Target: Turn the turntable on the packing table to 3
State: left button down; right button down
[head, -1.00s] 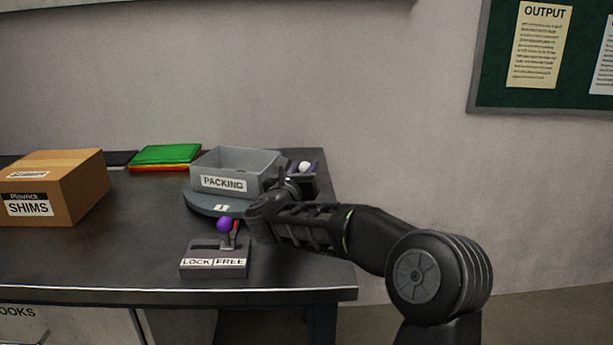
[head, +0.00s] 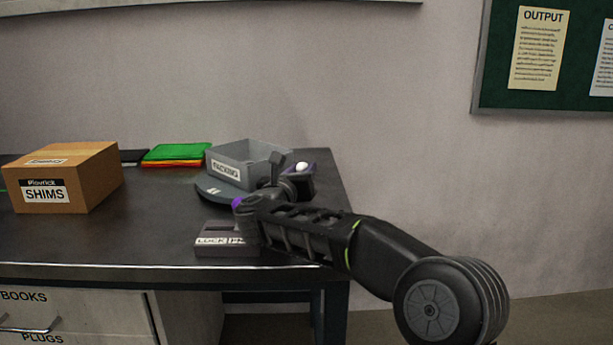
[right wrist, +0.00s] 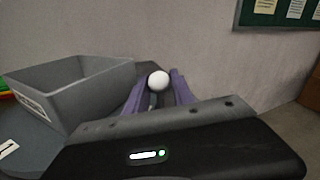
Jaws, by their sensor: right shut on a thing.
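The turntable (head: 207,193) is a dark grey disc on the packing table, carrying a grey bin labelled PACKING (head: 235,177). A pale number label (head: 214,190) shows on its left side, too small to read surely. My right gripper (head: 302,168) reaches beyond the bin's right side, with its purple fingers shut on a white ball knob (right wrist: 158,81). The bin (right wrist: 90,95) stands left of the fingers in the right wrist view. The lock lever's purple knob (head: 237,203) and its LOCK/FREE base (head: 222,249) are partly hidden by my right arm. My left gripper is out of view.
A cardboard SHIMS box (head: 85,185) stands at the left of the table (head: 130,240). A stack of green, red and orange flat items (head: 175,155) lies at the back. The table's right edge is close to my right arm; its middle is clear.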

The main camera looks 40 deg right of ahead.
jog(key=shift+a+b, duration=0.35)
jog(key=shift+a, duration=0.7)
jog(key=c, duration=1.1)
grip_release()
jog(key=shift+r, duration=0.2)
notch_tip(320, 180, up, 10)
jog(key=p, duration=0.4)
jog(key=shift+f, duration=0.2)
